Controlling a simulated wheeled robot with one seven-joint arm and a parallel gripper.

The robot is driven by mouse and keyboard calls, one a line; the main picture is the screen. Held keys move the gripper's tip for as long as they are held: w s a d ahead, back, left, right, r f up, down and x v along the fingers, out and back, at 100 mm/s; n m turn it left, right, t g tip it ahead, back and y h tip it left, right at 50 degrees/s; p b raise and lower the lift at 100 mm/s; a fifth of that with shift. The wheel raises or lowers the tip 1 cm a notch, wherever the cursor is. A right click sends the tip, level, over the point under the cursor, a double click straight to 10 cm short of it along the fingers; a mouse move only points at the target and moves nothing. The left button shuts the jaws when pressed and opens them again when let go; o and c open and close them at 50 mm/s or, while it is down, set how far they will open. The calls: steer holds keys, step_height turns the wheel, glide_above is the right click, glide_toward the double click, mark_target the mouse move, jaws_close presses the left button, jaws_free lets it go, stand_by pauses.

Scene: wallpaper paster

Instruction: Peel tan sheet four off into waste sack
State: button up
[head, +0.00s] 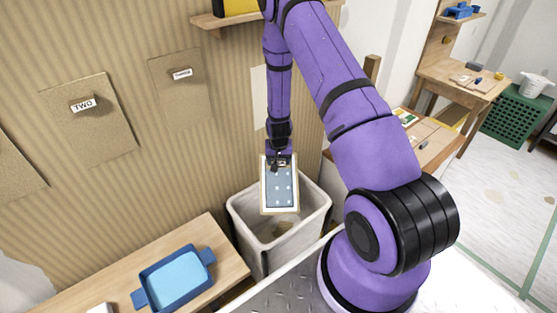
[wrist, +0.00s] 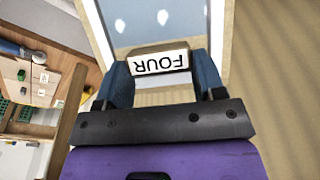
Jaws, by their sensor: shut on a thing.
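My gripper (head: 279,161) is shut on sheet four (head: 280,187), which hangs from it above the open waste sack (head: 240,219). The sack is a pale, square-mouthed bin standing against the wall. The sheet's lower end is over the sack's mouth and partly hides its far rim.
Tan sheets labelled TWO (head: 90,125) and apparently THREE (head: 182,85) are on the striped wall. A blue tray (head: 175,279) lies on a wooden bench (head: 226,250) left of the sack. A wooden shelf (head: 215,21) juts out above. A wooden table (head: 432,150) stands right.

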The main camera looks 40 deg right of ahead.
step_height(320, 180, down, 10)
stand_by(0.8)
steer(key=shift+r, duration=0.1)
steer(key=o, duration=1)
steer(key=shift+r, duration=0.1)
steer(key=r, duration=0.3)
steer(key=s+r, duration=0.1)
steer(key=r, duration=0.3)
steer(key=a+r, duration=0.1)
steer(key=r, duration=0.2)
steer(key=shift+s+r, duration=0.2)
steer(key=shift+s, duration=0.1)
